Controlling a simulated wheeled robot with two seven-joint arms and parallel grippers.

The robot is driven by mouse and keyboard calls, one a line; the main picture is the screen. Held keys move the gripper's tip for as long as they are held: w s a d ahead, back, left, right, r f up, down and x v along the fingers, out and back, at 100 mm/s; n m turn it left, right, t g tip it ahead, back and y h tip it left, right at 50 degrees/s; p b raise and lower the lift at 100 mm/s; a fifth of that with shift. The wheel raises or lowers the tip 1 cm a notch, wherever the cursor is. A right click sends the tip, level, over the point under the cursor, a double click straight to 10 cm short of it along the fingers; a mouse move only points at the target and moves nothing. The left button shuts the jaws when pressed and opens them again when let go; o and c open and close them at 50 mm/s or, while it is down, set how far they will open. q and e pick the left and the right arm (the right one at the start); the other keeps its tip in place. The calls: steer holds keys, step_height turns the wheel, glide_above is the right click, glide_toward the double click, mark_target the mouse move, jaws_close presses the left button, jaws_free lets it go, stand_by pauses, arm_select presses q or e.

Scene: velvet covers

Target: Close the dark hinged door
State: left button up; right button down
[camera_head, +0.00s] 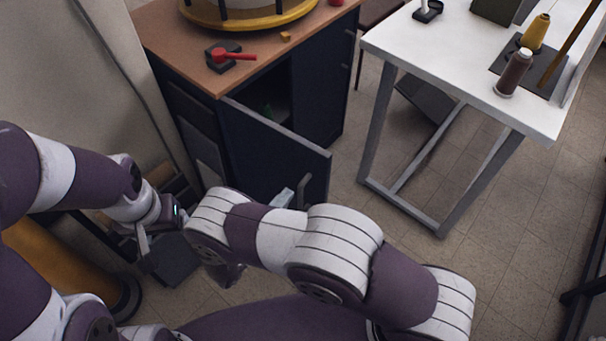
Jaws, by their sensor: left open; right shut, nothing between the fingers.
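The dark hinged door (265,150) of the navy cabinet (318,95) stands open, swung out toward me from its left edge. A gap into the dark interior shows behind it. A grey upright handle (304,188) is near its free right edge. My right arm crosses in front of the door's lower part. My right gripper (283,198) is mostly hidden behind that arm; only a pale tip shows, close to the handle and door face. Whether it touches is unclear. My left gripper (158,242) is open and empty, low to the left of the door.
The wooden cabinet top (185,40) bears a yellow round stand (250,20) and a red-handled tool (233,56). A white table (450,60) with thread spools stands to the right. Tiled floor is free between them. A wall is close on the left.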

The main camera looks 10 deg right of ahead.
mark_target(311, 167)
arm_select(q)
steer(key=shift+r, duration=0.15)
arm_select(e)
steer(key=x, duration=0.8)
steer(key=shift+w+d, duration=0.1)
steer(key=shift+d, duration=0.05)
